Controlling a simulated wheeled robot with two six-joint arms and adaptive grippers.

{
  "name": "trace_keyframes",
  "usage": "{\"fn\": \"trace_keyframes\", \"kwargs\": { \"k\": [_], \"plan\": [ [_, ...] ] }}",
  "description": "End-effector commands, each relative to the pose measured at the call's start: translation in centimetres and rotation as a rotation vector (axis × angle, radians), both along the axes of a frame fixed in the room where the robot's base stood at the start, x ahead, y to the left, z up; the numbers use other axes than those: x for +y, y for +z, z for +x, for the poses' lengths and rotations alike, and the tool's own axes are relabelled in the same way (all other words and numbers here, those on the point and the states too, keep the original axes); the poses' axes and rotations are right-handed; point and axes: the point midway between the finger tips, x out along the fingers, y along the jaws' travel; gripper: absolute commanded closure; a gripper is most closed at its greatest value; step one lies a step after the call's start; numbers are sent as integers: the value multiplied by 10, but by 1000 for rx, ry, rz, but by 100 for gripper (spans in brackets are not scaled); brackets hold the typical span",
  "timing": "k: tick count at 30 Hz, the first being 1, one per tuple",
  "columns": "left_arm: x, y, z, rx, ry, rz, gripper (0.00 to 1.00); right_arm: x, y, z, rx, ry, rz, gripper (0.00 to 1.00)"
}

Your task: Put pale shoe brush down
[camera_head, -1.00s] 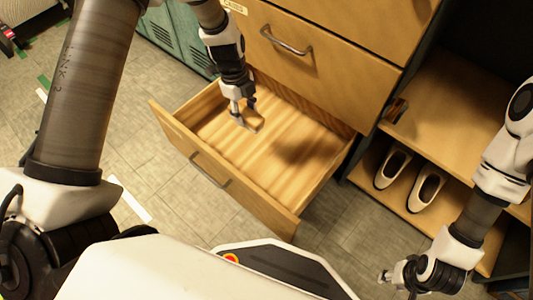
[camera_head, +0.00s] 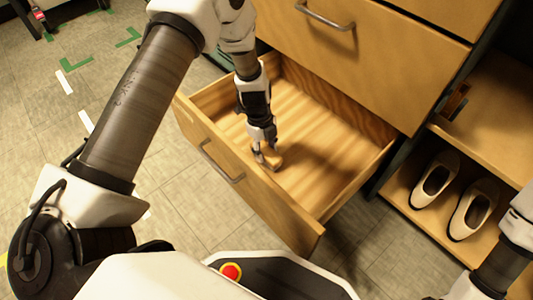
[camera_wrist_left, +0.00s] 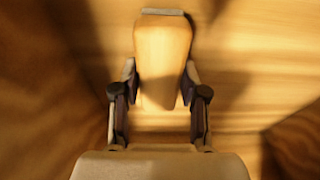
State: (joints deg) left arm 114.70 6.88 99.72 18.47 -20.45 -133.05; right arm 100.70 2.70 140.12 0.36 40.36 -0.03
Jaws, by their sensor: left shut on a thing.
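The pale shoe brush (camera_head: 274,157) is between the fingers of my left gripper (camera_head: 267,161), inside the open drawer (camera_head: 335,165). In the left wrist view the brush (camera_wrist_left: 163,52) is a pale tan, rounded block with a darker end edge, held between both fingers of the gripper (camera_wrist_left: 160,92). The wooden drawer floor lies behind it, blurred. I cannot tell whether the brush touches the floor. My right arm shows at the lower right edge of the head view, but its gripper is out of the picture.
The drawer front with a metal handle (camera_head: 222,162) faces me. A closed drawer with a handle (camera_head: 325,16) is above. A pair of pale shoes (camera_head: 436,184) stands on the low shelf at right, with a small dark-ended item (camera_head: 456,102) on the shelf above. The drawer holds free room.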

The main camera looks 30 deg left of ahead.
Motion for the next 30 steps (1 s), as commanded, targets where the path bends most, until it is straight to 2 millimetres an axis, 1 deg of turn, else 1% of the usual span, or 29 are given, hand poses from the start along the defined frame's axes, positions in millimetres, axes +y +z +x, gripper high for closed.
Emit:
{"fn": "trace_keyframes", "kwargs": {
  "k": [5, 10, 11, 12, 20, 23, 26, 29, 30],
  "plan": [
    [0, 2, 1, -2, 0, 0, 100, 0, 2, 0, -1, 0, 0, 60],
    [0, -3, 1, -2, 0, 0, 100, 0, -4, 1, -4, 2, 0, 60],
    [0, -1, 1, -2, 0, 0, 47, 0, -2, 1, -4, 3, 0, 60],
    [0, -1, 0, -1, 0, 1, 32, 0, -2, 1, -3, 2, 0, 60],
    [0, -1, 0, -1, 0, 1, 32, 0, -2, 1, -3, 2, 0, 60],
    [0, 3, 1, -2, 0, 0, 32, 0, 3, 1, -2, 1, 0, 60],
    [2, 18, 2, -4, 2, 0, 32, 0, 12, -1, 2, 0, 0, 60],
    [6, 42, 3, -3, 2, -1, 32, 1, 27, -3, 8, -1, 1, 60],
    [7, 54, 4, -4, 1, -1, 32, 1, 34, -3, 9, -1, 1, 60]
  ]
}}
